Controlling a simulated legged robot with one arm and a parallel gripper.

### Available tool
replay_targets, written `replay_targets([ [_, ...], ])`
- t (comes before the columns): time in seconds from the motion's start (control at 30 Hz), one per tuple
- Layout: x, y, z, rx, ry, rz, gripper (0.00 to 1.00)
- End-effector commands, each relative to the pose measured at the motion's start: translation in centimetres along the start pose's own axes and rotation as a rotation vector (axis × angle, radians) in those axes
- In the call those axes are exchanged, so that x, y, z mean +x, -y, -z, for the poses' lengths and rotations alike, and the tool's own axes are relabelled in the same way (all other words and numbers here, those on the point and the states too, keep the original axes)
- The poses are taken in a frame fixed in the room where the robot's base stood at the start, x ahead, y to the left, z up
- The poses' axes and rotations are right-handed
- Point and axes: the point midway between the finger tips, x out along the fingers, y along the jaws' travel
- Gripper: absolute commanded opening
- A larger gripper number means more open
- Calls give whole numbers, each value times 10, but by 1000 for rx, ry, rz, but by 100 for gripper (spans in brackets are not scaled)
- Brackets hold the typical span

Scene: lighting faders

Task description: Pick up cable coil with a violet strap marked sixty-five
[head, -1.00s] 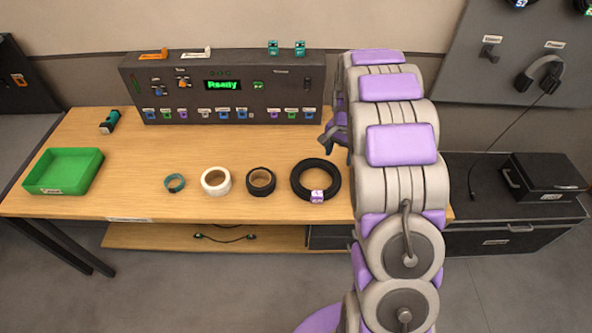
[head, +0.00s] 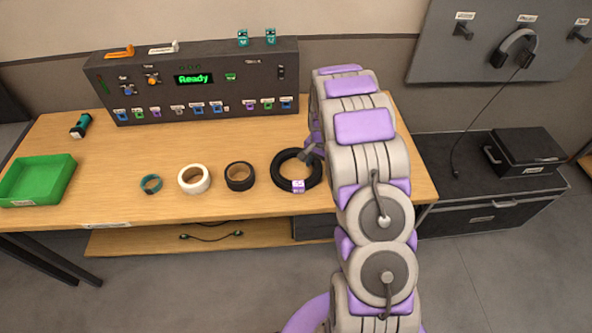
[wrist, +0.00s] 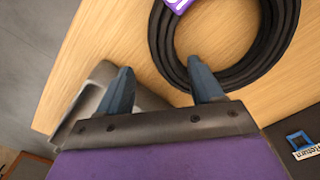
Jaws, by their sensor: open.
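The black cable coil with a violet strap (head: 281,177) lies flat on the wooden table, right of the tape rolls. The strap is at its front, but its marking is too small to read. In the wrist view the coil (wrist: 283,62) fills the top, with the strap cut off by the upper edge. My gripper (wrist: 159,75) is open and empty, its two blue-grey fingers apart. The right fingertip overlaps the coil's lower edge in the picture; contact cannot be told. In the head view my gripper (head: 308,153) is above the coil's right side, partly hidden by my arm.
Left of the coil are a dark tape roll (head: 229,178), a white tape roll (head: 183,181) and a small teal ring (head: 151,184). A green tray (head: 62,186) is at far left. A fader console (head: 215,62) stands at the back. A black case (head: 527,155) is at right.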

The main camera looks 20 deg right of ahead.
Motion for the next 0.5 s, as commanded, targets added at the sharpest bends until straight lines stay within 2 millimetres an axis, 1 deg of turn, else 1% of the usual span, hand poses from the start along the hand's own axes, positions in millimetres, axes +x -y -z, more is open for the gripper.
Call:
replay_targets([
  [0.13,14,3,-6,-1,1,-5,66],
  [0.33,44,6,-11,-1,-2,-8,66],
  [0.4,49,6,-11,-1,-3,-7,66],
  [0.5,50,5,-8,-1,-3,-4,66],
])
